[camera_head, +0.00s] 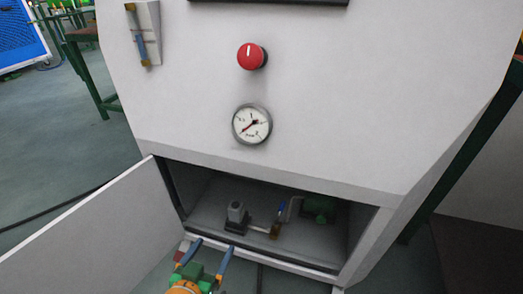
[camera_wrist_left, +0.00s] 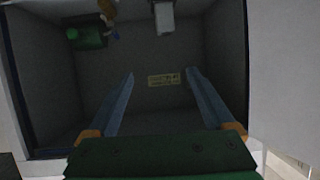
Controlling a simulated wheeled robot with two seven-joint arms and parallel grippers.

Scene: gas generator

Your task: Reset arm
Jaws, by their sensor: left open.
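My left gripper (camera_head: 210,252) is at the bottom of the head view, in front of the open lower compartment of the gas generator. Its two blue fingers are apart with nothing between them. In the left wrist view the gripper (camera_wrist_left: 158,82) faces the compartment's inside, and a small yellow label (camera_wrist_left: 164,80) shows beyond the fingertips. The white generator cabinet (camera_head: 330,120) has a red knob (camera_head: 252,56) and a round gauge (camera_head: 252,124) on its front. My right gripper is in neither view.
The compartment door (camera_head: 95,235) stands open on the left. Inside are a grey block (camera_head: 236,216), a blue-handled valve (camera_head: 279,215) and a green motor-like part (camera_head: 319,209). A flow tube (camera_head: 140,38) is on the upper left panel. Open floor (camera_head: 60,130) lies left of the cabinet.

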